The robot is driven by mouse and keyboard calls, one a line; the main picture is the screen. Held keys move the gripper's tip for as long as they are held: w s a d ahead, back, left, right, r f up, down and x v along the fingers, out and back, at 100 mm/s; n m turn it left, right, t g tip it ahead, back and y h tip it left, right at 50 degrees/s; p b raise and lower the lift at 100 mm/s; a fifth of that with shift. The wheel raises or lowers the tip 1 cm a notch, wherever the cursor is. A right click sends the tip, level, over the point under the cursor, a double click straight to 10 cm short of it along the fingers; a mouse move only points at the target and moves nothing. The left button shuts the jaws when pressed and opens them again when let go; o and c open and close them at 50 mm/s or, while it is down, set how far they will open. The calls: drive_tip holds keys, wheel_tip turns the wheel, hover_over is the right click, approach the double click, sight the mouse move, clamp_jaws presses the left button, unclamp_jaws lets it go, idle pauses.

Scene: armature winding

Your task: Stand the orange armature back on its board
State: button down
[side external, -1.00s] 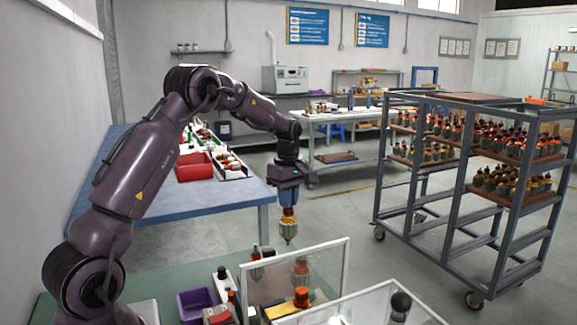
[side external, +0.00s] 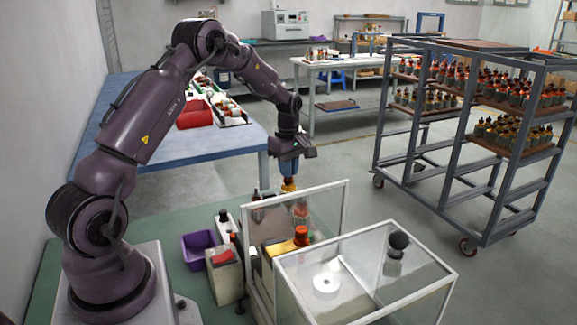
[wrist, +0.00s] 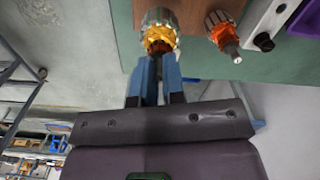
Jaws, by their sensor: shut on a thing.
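My gripper (side external: 289,172) has its blue fingers shut on the top of the orange armature (side external: 289,185), which hangs upright below them. In the side view the armature's lower part is hidden behind or beside the clear panel's top edge. In the wrist view my gripper (wrist: 156,62) holds the armature (wrist: 160,30), with its orange windings and grey core visible. It is over or at the brown board (wrist: 196,10); I cannot tell whether it touches. A second armature (wrist: 222,30) is on the board beside it.
A framed clear panel (side external: 325,210) stands close to the armature. A clear box (side external: 365,275) with a black knob (side external: 399,240) is in front. A purple bin (side external: 200,248) and a small box (side external: 224,277) are to the left. A rack (side external: 460,150) stands at right.

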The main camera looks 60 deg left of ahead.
drive_tip(key=shift+f, duration=1.4)
drive_tip(key=c, duration=1.1)
unclamp_jaws()
drive_tip(key=shift+r, duration=2.25)
wheel_tip(320, 180, up, 13)
